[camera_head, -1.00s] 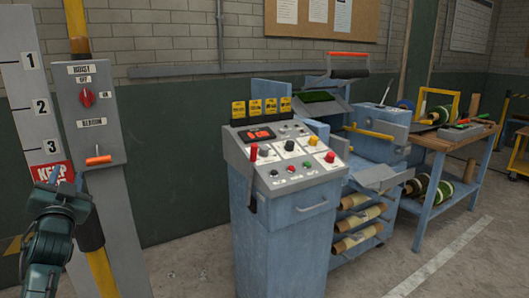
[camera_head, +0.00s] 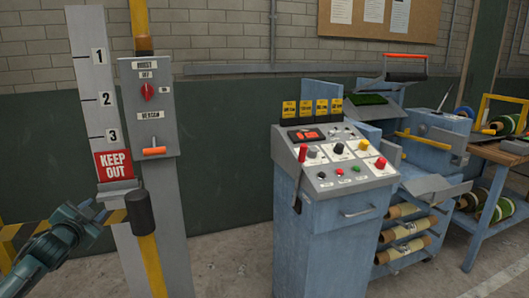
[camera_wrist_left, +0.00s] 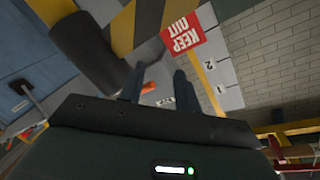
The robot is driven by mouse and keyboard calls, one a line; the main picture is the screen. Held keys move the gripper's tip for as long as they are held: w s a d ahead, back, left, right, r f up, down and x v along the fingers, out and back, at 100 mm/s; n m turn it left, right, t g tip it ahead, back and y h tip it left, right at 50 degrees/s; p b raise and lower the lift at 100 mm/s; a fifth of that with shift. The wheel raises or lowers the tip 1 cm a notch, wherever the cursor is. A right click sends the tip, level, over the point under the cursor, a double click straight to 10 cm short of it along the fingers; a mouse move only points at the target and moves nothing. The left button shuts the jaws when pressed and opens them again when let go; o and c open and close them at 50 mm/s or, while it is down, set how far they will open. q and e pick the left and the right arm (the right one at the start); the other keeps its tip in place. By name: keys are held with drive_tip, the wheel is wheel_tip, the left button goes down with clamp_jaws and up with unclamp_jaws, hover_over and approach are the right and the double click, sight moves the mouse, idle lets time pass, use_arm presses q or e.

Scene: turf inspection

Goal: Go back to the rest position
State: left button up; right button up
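My left gripper (camera_head: 97,211) is at the lower left of the head view, below the red KEEP OUT sign (camera_head: 114,165) and left of a dark cylinder (camera_head: 140,212) on the yellow pole. In the left wrist view the two fingers of my left gripper (camera_wrist_left: 160,76) stand apart with nothing between them. The dark cylinder (camera_wrist_left: 88,48) is close to the left finger in that view, and the KEEP OUT sign (camera_wrist_left: 182,34) shows beyond. My right gripper is not in view.
The hoist panel (camera_head: 148,108) with red knob and orange handle stands beside the gripper. A blue control console (camera_head: 330,225) stands to the right, with a blue machine and a wooden workbench (camera_head: 495,153) beyond. Bare floor (camera_head: 225,265) lies between hoist and console.

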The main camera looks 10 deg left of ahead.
use_arm(q)
drive_tip(key=s+d+f+g+h, duration=0.1)
drive_tip(key=s+d+f+h, duration=0.2)
drive_tip(key=s+d+f, duration=0.55)
drive_tip(key=s+d+f+g+h, duration=0.2)
drive_tip(key=s+d+f+h, duration=0.1)
drive_tip(key=d+f, duration=1.1)
drive_tip(key=s+d+r+n+g+h+p, duration=0.2)
drive_tip(key=s+d+p, duration=0.5)
drive_tip(key=s+d, duration=0.9)
drive_tip(key=d+r, duration=0.1)
drive_tip(key=d, duration=0.2)
drive_tip(key=shift+s+r+h, duration=0.2)
drive_tip(key=shift+r+h, duration=0.05)
drive_tip(key=shift+h, duration=0.15)
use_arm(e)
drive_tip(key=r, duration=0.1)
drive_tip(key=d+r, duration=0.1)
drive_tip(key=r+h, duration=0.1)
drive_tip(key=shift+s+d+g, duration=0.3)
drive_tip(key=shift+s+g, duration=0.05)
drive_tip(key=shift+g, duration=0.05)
use_arm(q)
drive_tip(key=shift+d, duration=0.1)
